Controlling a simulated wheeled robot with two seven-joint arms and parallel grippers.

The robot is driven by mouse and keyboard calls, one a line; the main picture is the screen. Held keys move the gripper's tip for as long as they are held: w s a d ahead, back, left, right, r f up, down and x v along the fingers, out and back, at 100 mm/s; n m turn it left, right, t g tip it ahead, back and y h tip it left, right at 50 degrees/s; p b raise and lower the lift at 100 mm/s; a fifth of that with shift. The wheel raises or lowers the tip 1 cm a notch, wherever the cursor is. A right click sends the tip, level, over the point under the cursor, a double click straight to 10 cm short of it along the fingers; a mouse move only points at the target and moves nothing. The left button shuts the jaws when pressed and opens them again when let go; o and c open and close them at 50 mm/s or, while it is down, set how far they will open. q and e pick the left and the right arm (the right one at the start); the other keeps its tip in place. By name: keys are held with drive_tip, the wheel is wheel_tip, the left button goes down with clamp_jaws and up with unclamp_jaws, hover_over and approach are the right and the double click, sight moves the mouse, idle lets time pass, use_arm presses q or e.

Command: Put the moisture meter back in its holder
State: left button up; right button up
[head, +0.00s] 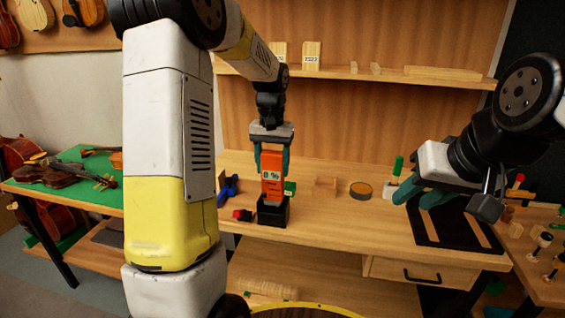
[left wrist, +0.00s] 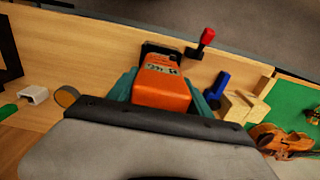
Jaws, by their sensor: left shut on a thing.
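The bench front between holder and mat is clear.

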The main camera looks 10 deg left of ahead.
sight(273, 180)
use_arm(q)
drive_tip(key=shift+f, duration=2.45)
drive_tip(key=o, duration=1.7)
